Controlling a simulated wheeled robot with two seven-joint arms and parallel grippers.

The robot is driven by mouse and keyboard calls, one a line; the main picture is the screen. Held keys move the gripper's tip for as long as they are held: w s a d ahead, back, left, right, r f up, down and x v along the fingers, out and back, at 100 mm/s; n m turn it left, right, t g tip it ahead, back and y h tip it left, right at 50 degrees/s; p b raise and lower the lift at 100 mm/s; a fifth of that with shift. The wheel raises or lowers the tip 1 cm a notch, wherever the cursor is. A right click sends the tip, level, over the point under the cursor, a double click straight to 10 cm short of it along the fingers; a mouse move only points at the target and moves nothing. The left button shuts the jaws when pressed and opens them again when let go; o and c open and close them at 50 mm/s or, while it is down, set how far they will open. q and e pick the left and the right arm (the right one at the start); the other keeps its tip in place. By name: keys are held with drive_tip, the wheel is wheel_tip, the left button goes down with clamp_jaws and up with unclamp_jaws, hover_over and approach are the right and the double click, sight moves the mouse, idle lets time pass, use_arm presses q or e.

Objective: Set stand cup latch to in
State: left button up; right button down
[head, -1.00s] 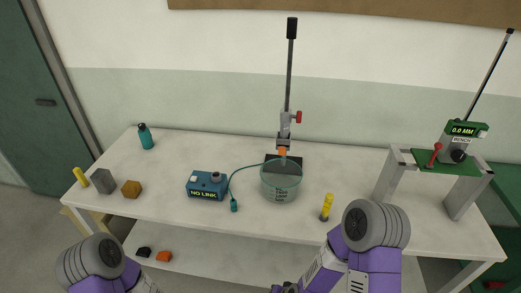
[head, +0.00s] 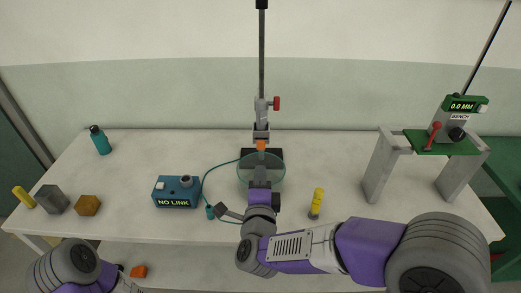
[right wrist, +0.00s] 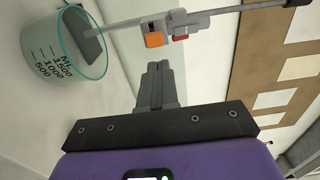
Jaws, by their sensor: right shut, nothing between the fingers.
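The stand (head: 262,60) is a tall dark rod on a dark base at the back middle of the bench. It carries a grey holder with a red knob (head: 276,103) and, lower, an orange latch-like block (head: 261,146). In the right wrist view the orange block (right wrist: 154,40) and red knob (right wrist: 181,36) lie just beyond my fingertips. Which way the latch is set I cannot tell. My right gripper (head: 260,174) is in front of the clear beaker (head: 275,178) in the head view; its fingers (right wrist: 153,68) are shut, empty and apart from the block. My left gripper is out of view.
A blue box reading NO LINK (head: 177,192) with a teal cable stands left of the beaker. A yellow-topped cylinder (head: 316,202) is to the right. A grey bridge with a green gauge (head: 463,104) stands far right. Bottle (head: 100,140) and blocks (head: 52,199) are left.

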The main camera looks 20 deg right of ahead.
sight(262, 145)
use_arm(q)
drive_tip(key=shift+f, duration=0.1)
use_arm(e)
drive_tip(key=x, duration=0.9)
drive_tip(key=shift+w+f, duration=0.15)
drive_tip(key=shift+w, duration=0.05)
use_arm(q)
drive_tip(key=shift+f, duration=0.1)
use_arm(e)
drive_tip(key=shift+d, duration=0.15)
